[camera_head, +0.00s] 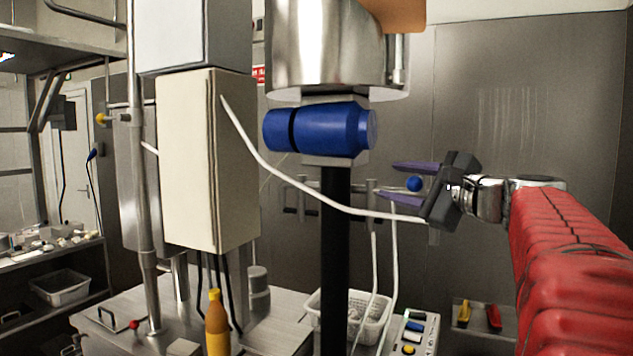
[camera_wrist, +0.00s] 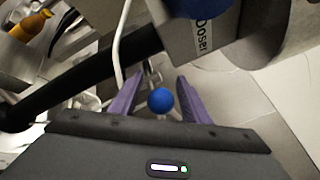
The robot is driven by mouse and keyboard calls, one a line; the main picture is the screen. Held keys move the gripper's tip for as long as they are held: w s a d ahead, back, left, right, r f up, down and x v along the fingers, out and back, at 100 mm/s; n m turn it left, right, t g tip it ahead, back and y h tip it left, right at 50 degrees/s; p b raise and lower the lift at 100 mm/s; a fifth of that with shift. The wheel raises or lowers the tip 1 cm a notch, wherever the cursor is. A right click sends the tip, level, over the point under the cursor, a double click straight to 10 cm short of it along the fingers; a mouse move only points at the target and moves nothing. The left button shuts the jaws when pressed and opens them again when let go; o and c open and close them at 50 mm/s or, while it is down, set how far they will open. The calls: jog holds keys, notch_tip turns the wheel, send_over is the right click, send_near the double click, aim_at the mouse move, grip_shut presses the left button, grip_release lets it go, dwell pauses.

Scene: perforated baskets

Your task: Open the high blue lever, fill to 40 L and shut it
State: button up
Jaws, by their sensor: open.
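A blue ball knob (camera_head: 414,184), which looks like the end of the blue lever, shows between the two purple fingers of my gripper (camera_head: 393,182). In the wrist view the blue knob (camera_wrist: 160,100) also lies between the spread fingers of my gripper (camera_wrist: 158,82), with a gap on each side. A metal stem shows just beyond it. The fingers are open and hold nothing. I cannot tell how far the lever is turned. No litre reading is legible in either view.
A steel vessel with a blue cylinder (camera_head: 322,129) below it stands on a black post (camera_head: 335,250) left of my gripper. A white hose (camera_head: 290,180) passes near the fingers. Below are a white perforated basket (camera_head: 375,318), a yellow bottle (camera_head: 217,325) and a button panel (camera_head: 410,335).

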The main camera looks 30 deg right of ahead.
grip_shut()
dwell(0.3)
jog(key=shift+d, duration=0.15)
